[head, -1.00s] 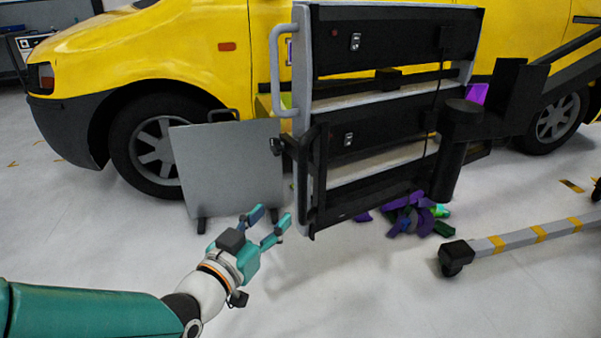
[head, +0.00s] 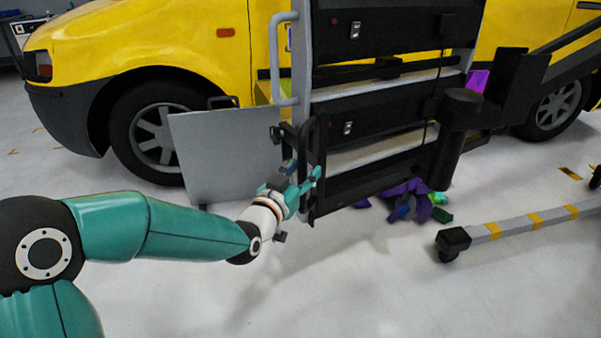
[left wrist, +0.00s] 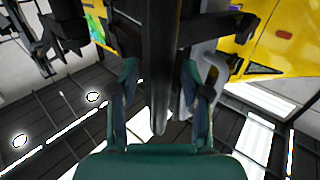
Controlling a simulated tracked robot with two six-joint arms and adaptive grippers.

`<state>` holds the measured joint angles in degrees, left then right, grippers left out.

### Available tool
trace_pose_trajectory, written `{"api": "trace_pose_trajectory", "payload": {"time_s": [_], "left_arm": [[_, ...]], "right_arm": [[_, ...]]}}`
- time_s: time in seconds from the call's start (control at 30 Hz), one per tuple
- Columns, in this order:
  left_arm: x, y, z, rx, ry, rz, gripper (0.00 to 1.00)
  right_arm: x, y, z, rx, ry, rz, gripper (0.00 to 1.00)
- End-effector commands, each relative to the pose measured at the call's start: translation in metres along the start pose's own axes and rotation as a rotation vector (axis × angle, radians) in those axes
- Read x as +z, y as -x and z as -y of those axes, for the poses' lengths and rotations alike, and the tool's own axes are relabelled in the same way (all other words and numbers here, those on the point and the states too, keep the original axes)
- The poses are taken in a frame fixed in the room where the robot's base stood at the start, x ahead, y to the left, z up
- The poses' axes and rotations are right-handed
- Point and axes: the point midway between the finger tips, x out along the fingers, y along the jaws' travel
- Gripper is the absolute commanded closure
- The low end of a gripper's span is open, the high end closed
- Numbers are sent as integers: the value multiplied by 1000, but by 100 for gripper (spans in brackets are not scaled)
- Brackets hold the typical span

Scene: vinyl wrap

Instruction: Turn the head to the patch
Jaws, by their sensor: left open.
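My left gripper (head: 304,173) is open at the lower left edge of a black and grey rack, by its black handle bar (head: 309,145). In the left wrist view the two teal fingers (left wrist: 160,75) stand apart with a dark bar (left wrist: 161,45) between them; I cannot tell whether they touch it. I cannot make out a patch for certain. A small purple piece (head: 478,81) shows against the yellow van (head: 140,45), right of the rack. My right gripper is not in view.
The rack (head: 385,125) fills the middle. A grey panel (head: 225,150) stands left of it. Several purple and green pieces (head: 412,198) lie on the floor behind it. A wheeled grey leg with yellow bands (head: 515,228) lies at right. The front floor is clear.

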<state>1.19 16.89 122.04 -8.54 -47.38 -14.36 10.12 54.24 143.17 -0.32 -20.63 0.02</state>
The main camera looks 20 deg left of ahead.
Motion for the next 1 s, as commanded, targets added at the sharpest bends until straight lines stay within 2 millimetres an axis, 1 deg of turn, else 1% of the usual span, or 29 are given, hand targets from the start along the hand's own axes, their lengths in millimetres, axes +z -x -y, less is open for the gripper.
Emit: {"api": "trace_pose_trajectory", "payload": {"time_s": [0.17,0.2,0.27,0.4,0.47,0.5,0.8,0.87,1.0], "left_arm": [[0,0,0,0,0,0,53],[0,0,0,0,0,0,54],[0,0,0,0,0,0,64],[0,0,0,0,0,0,88],[0,0,0,0,0,0,98],[0,0,0,0,0,0,100],[0,0,2,-2,0,0,100],[1,-2,8,-7,1,-2,100],[3,-9,36,-30,1,-3,100]], "right_arm": [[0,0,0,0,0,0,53],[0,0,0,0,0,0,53],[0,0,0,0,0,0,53],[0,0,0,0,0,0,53],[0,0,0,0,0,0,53],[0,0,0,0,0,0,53],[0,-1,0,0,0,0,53],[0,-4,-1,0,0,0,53],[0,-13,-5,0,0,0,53]]}}
